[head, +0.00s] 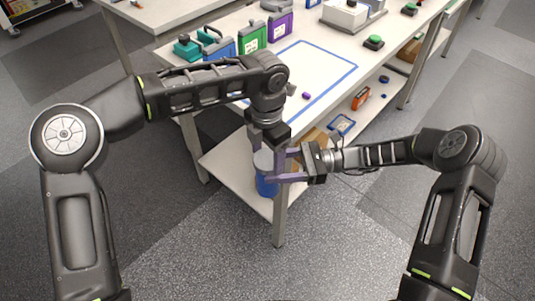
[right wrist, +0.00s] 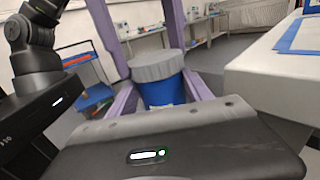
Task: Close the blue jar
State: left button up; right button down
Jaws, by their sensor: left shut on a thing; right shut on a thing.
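The blue jar (head: 266,186) is held upright beside the table's front corner; it also shows in the right wrist view (right wrist: 163,92). A grey lid (head: 263,160) sits directly on top of the jar, and in the right wrist view the lid (right wrist: 158,67) shows no clear gap to the blue body. My right gripper (head: 281,178) comes from the right and is shut on the jar's body. My left gripper (head: 277,155) points down from above and is shut on the lid, its purple fingers on either side. I cannot tell whether the lid is screwed tight.
Teal, blue, green and purple containers (head: 252,36) stand at the back. A lower shelf (head: 232,165) lies beneath. Floor in front is clear.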

pick_arm(q)
jog(key=o, duration=1.3)
